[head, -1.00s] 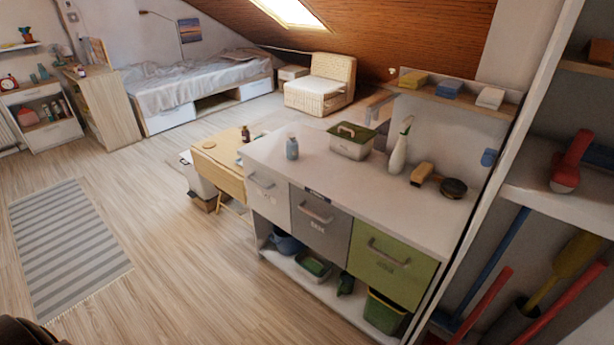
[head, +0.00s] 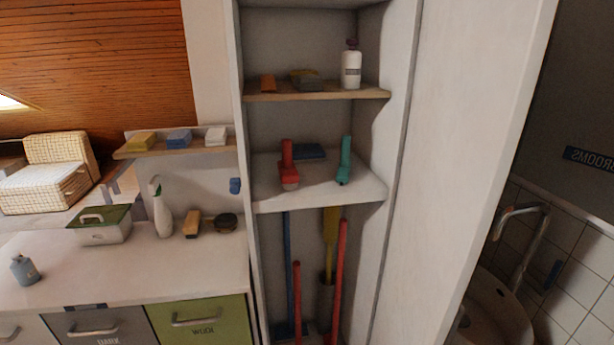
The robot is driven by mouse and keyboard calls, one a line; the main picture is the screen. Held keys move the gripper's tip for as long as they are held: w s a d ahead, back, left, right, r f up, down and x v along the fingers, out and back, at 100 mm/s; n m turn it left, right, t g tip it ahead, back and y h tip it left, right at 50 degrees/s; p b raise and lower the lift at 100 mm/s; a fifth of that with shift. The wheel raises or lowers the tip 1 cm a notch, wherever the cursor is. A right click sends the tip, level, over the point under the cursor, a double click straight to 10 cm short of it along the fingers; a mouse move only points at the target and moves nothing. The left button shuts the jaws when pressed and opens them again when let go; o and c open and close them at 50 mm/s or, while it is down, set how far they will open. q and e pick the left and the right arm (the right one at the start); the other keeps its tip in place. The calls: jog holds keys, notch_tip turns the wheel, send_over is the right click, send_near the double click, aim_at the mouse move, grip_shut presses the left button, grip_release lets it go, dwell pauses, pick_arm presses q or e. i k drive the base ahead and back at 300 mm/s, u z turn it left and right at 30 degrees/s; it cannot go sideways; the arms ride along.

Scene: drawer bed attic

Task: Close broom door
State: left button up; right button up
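The broom cabinet (head: 248,180) stands open in the middle of the head view, with its shelves and contents exposed. A tall white panel (head: 455,150), which looks like the broom door, stands swung out on the cabinet's right side. Its right edge slants towards me. No handle shows on the face I see. A dark label with reversed lettering that reads BROOMS (head: 590,158) shows on a dark grey surface beyond the panel. Neither gripper is in view.
Inside the cabinet are a white bottle (head: 351,68), red and teal tools, and long-handled brooms (head: 338,285). A counter (head: 150,265) with a spray bottle (head: 161,210) and a lidded box (head: 103,226) adjoins on the left. A washbasin (head: 495,310) and metal tap (head: 520,212) are at right.

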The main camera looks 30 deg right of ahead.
aim_at(478, 63)
jog(key=z, duration=0.2)
jog(key=k, duration=1.25)
jog(key=u, duration=0.25)
